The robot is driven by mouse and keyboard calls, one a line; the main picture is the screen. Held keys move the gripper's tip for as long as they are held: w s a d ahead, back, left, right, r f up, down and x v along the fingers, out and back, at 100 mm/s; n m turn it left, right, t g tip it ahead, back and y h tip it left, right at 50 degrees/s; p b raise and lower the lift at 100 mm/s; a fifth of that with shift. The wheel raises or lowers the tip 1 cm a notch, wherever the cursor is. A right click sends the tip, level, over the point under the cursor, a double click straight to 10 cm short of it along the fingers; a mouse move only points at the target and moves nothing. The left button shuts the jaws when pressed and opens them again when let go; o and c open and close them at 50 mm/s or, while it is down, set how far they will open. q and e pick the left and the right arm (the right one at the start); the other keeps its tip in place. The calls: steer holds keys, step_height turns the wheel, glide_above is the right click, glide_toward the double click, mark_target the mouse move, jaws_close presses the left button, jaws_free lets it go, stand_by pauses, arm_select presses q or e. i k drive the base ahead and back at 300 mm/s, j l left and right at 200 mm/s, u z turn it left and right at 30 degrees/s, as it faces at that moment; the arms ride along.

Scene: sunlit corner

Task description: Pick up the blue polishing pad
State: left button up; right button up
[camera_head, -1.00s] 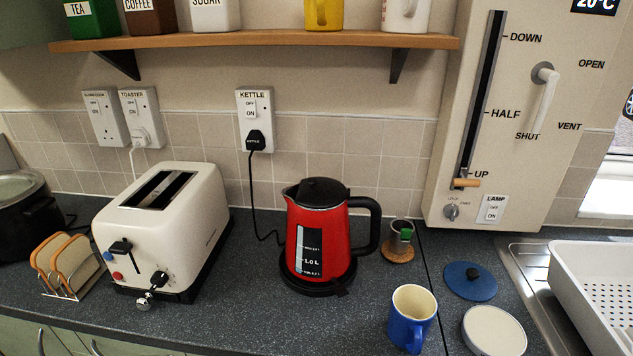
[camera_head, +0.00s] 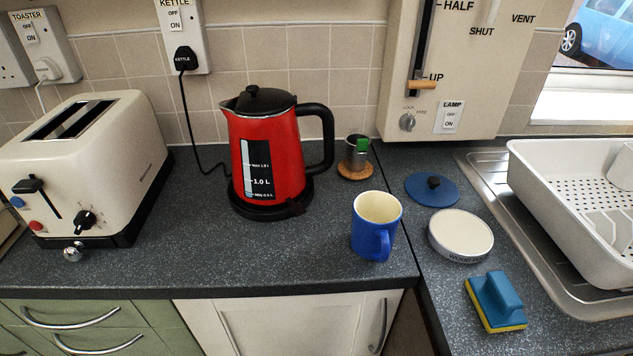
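A blue pad (camera_head: 494,300) with a raised blue grip on top and a yellow underside lies on the dark speckled counter at the lower right. A flat round blue disc (camera_head: 432,189) with a black knob lies behind the tin. Neither of my grippers is in view, and nothing is touching the pad.
A blue mug (camera_head: 374,228) stands left of the tin. A red kettle (camera_head: 268,150) and a toaster (camera_head: 85,165) stand farther left. A white dish rack (camera_head: 575,230) on the metal drainer (camera_head: 560,290) is close on the right. The counter front edge is left of the pad.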

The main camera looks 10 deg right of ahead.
mark_target(497, 305)
steer(key=z, duration=1.6)
